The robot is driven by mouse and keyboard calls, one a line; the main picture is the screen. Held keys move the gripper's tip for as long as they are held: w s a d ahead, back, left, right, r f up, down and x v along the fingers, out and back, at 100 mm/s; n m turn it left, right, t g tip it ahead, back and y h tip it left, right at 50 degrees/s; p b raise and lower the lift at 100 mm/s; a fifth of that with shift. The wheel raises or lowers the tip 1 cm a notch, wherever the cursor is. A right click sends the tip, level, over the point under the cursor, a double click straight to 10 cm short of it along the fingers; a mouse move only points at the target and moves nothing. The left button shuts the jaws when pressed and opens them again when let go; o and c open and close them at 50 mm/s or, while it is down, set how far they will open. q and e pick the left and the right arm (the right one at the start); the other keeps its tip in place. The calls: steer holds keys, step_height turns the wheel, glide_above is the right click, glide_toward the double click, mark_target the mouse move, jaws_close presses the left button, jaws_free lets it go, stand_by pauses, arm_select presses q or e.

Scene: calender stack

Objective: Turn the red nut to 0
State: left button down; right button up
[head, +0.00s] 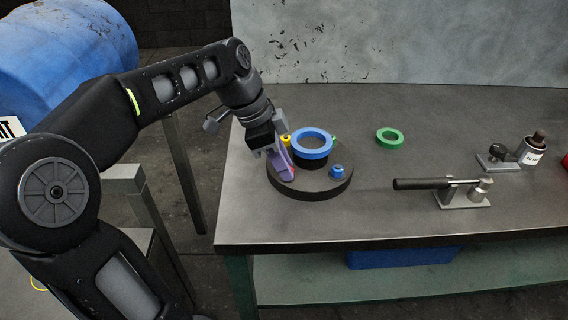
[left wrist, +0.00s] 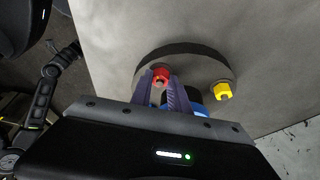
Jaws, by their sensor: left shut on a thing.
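The red nut (left wrist: 161,73) sits near the rim of a round dark base (head: 312,188) on the table. My left gripper (head: 281,168) reaches down at the base's left side, and its purple fingers are shut on the red nut. In the head view the fingers cover nearly all of the nut. In the left wrist view the fingertips stand on both sides of it. No number or 0 mark is readable. My right gripper is in neither view.
The base also carries a blue ring (head: 312,135), a yellow nut (left wrist: 222,91) and a blue nut (head: 337,171). A green ring (head: 390,134) lies to the right. A black-handled tool (head: 425,184) and a small bottle (head: 532,149) stand further right. The front middle of the table is clear.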

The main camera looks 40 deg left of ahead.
arm_select(q)
steer(key=m+g, duration=0.1)
steer(key=m, duration=0.2)
steer(key=shift+w+a, duration=0.1)
steer(key=shift+w, duration=0.05)
steer(key=shift+w+m+g+h+p, duration=0.1)
steer(key=shift+m+g+h+p, duration=0.45)
steer(key=shift+m, duration=0.95)
steer(key=c, duration=1.5)
jaws_free()
steer(key=p+v, duration=0.8)
steer(key=p, duration=0.1)
